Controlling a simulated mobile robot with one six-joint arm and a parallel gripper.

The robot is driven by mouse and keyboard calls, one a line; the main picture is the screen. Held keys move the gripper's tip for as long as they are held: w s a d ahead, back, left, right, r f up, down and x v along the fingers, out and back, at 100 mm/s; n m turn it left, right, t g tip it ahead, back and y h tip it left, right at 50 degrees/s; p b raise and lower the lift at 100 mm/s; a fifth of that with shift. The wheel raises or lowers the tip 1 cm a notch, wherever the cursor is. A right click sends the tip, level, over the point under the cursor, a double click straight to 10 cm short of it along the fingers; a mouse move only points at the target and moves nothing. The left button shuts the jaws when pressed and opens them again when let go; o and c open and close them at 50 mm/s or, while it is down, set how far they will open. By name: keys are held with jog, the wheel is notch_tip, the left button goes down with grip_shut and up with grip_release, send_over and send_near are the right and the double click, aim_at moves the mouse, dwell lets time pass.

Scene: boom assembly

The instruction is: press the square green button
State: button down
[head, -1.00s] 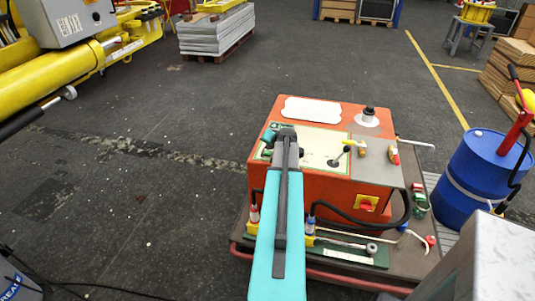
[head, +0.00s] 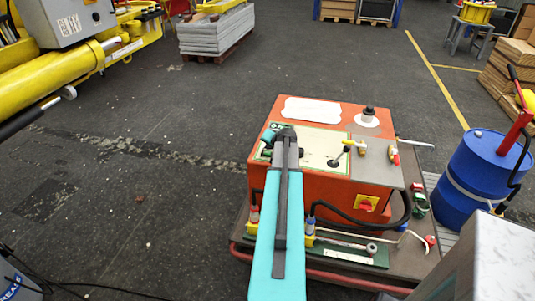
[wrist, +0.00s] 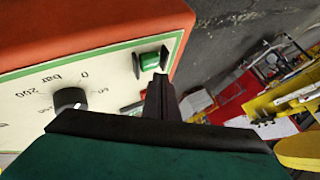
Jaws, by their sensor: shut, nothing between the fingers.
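The square green button (wrist: 150,61) sits in a dark frame on the cream panel (wrist: 102,78) of the orange machine, near the panel's corner, in the wrist view. My gripper (wrist: 160,83) is shut and empty. Its dark fingertips appear just below the button in the picture, close to its lower edge. I cannot tell whether they touch it. In the head view my arm lies over the front of the orange machine (head: 326,190) and hides part of its panel, and I cannot make out the button clearly there.
A dark knob (wrist: 70,98) with a bar scale is left of my gripper on the panel. A lever with a yellow grip (head: 352,144) stands on the machine's top. A blue drum (head: 480,172) is at the right. Open floor (head: 130,210) lies to the left.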

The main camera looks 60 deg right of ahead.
aim_at(269, 154)
jog(key=shift+f, duration=0.15)
dwell(0.5)
jog(key=shift+f+b, duration=0.3)
jog(key=shift+b, duration=0.2)
jog(key=shift+f+b, duration=0.45)
jog(key=shift+f, duration=0.05)
dwell(1.3)
jog(key=shift+r, duration=0.15)
jog(key=shift+r+p, duration=0.35)
jog(key=shift+r, duration=0.45)
jog(key=shift+r+p, duration=1.1)
jog(key=shift+r, duration=1.4)
